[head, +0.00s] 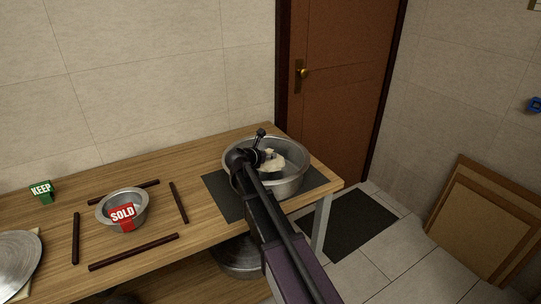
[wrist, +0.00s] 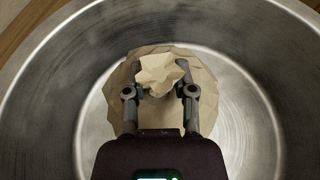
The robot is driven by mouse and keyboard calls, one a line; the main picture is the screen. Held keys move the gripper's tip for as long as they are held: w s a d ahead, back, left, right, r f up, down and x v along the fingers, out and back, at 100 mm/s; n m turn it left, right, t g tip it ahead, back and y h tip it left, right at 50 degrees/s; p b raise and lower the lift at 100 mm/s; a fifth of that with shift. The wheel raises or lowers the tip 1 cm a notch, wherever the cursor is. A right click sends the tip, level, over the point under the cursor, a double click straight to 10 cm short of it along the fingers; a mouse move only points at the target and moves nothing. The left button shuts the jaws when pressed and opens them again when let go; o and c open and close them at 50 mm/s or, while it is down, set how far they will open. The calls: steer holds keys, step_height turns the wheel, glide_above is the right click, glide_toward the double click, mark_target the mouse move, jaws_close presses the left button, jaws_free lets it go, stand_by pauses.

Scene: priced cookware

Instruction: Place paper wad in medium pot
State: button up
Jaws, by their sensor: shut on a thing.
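A large metal pot (head: 292,183) stands on a dark mat (head: 222,190) at the right end of the wooden table. In the wrist view the pot's wall (wrist: 50,100) surrounds my gripper (wrist: 160,85). My gripper is shut on a crumpled beige paper wad (wrist: 158,72), held over the pot's opening or inside it; the exact height is hard to tell. More crumpled beige paper (wrist: 212,100) lies below it, inside the pot. In the head view pale paper (head: 272,163) shows beside my gripper (head: 264,156), partly hidden by my arm.
A small metal bowl (head: 134,198) with a red SOLD sign (head: 122,217) sits among dark sticks (head: 134,251). A green KEEP sign (head: 41,191) and a metal lid (head: 15,262) are at the left. Another pot (head: 237,262) stands below the table.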

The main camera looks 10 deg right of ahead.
steer(key=shift+f+b, duration=0.4)
steer(key=shift+f, duration=0.1)
steer(key=o, duration=0.9)
steer(key=shift+o, duration=0.2)
steer(key=shift+r, duration=0.1)
steer(key=shift+r+p, duration=0.6)
steer(key=shift+p, duration=0.1)
steer(key=p+v, duration=0.4)
steer(key=v, duration=0.8)
